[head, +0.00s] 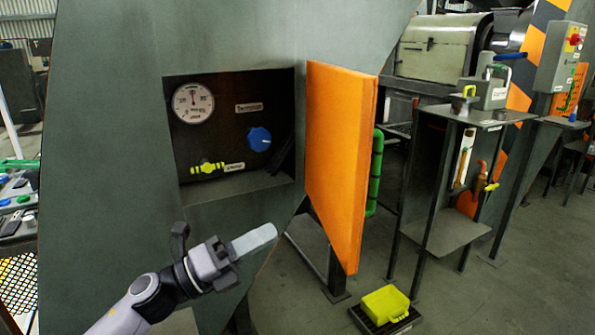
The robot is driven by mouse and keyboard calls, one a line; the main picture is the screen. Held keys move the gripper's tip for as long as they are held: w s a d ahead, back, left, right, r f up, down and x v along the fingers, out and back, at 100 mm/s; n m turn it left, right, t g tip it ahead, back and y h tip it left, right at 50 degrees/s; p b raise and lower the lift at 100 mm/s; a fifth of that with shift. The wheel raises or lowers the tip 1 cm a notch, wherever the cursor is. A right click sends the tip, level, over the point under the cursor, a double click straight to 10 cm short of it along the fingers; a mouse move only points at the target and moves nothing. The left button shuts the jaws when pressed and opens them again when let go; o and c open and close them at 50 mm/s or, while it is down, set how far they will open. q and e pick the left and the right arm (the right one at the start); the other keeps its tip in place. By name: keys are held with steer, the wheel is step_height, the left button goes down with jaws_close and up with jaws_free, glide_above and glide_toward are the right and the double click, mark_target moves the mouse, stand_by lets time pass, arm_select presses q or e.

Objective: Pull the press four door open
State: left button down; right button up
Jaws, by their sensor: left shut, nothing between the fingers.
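The orange door (338,165) stands swung open on the right side of a square recess (232,135) in the grey-green press panel. A green handle (376,172) shows on the door's far side. In the recess are a round gauge (193,103), a blue knob (259,139) and a yellow-green valve handle (208,168). My left gripper (268,236) is shut and empty, below the recess and to the left of the door's lower part, apart from the door. My right gripper is not in view.
A metal stand (447,240) with a yellow-handled valve is to the right of the door. A yellow-green box (385,305) sits on a dark base on the floor. A control box (561,57) with a red button is at upper right. Grey floor lies open at lower right.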

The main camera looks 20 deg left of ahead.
arm_select(q)
step_height(320, 180, up, 7)
steer(key=a+m+g+h, duration=0.1)
steer(key=m+g, duration=0.4)
steer(key=m, duration=0.7)
steer(key=m+g+p, duration=0.1)
steer(key=m+p, duration=0.1)
steer(key=p, duration=0.3)
glide_toward(350, 187)
steer(key=x, duration=0.5)
steer(key=shift+w+d+r, duration=0.15)
steer(key=shift+d+r, duration=0.05)
steer(key=shift+d, duration=0.2)
steer(key=shift+w+d, duration=0.3)
steer(key=shift+d, duration=0.05)
steer(key=shift+f, duration=0.1)
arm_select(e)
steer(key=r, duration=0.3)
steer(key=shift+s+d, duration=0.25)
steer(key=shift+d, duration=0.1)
arm_select(q)
steer(key=shift+w+d, duration=0.1)
steer(key=shift+d, duration=0.05)
